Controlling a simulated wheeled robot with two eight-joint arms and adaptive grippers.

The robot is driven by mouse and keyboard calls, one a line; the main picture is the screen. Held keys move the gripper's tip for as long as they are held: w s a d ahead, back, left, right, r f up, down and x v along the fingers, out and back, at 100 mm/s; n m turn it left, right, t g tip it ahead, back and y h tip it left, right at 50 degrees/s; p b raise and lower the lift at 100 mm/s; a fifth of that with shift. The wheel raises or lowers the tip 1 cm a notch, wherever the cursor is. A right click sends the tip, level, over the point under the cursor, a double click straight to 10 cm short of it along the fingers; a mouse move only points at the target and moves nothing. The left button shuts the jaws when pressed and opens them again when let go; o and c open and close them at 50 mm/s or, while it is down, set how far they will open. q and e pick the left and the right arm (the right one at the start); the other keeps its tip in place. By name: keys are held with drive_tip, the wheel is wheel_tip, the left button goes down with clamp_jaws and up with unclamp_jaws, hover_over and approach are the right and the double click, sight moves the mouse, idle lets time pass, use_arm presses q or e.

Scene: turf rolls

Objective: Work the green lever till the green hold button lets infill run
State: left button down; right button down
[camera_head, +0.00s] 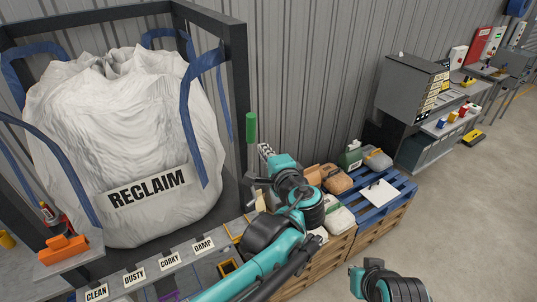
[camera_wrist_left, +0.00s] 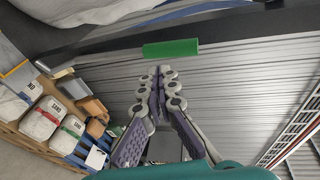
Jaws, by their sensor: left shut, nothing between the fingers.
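The green lever (camera_head: 250,127) is a green grip upright against the dark post of the bag frame. In the left wrist view the green grip (camera_wrist_left: 171,48) lies across the picture just beyond my fingertips. My left gripper (camera_head: 264,150) is shut and empty, just below and right of the grip in the head view. In the left wrist view its fingertips (camera_wrist_left: 160,70) point at the grip, with a small gap showing. I cannot make out the green hold button in either view. Of my right arm only a part shows at the bottom; its gripper is out of view.
A big white RECLAIM bag (camera_head: 125,140) hangs in the dark frame at left. Labelled bins (camera_head: 150,276) stand below it. Bags and a clipboard lie on a blue pallet (camera_head: 400,185). A grey cabinet (camera_head: 405,85) and wall boxes (camera_head: 477,45) stand right; the floor there is mostly clear.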

sight(250, 129)
use_arm(q)
drive_tip(key=x, duration=0.2)
drive_tip(key=p+x, duration=0.1)
drive_tip(key=x, duration=0.2)
drive_tip(key=r+x, duration=0.1)
drive_tip(key=x, duration=0.1)
drive_tip(key=shift+w+a+p, duration=0.15)
drive_tip(key=shift+w+p, duration=0.2)
drive_tip(key=shift+w, duration=0.1)
drive_tip(key=shift+w+a+r+b, duration=0.2)
drive_tip(key=shift+w+a+b, duration=0.1)
drive_tip(key=shift+w+a, duration=0.25)
drive_tip(key=shift+w+a+r+b, duration=0.15)
drive_tip(key=shift+w+a+b, duration=0.25)
drive_tip(key=shift+w, duration=0.3)
drive_tip(key=shift+w+a+r, duration=0.1)
drive_tip(key=shift+w+a, duration=0.05)
drive_tip(key=shift+w, duration=0.1)
drive_tip(key=shift+s, duration=0.1)
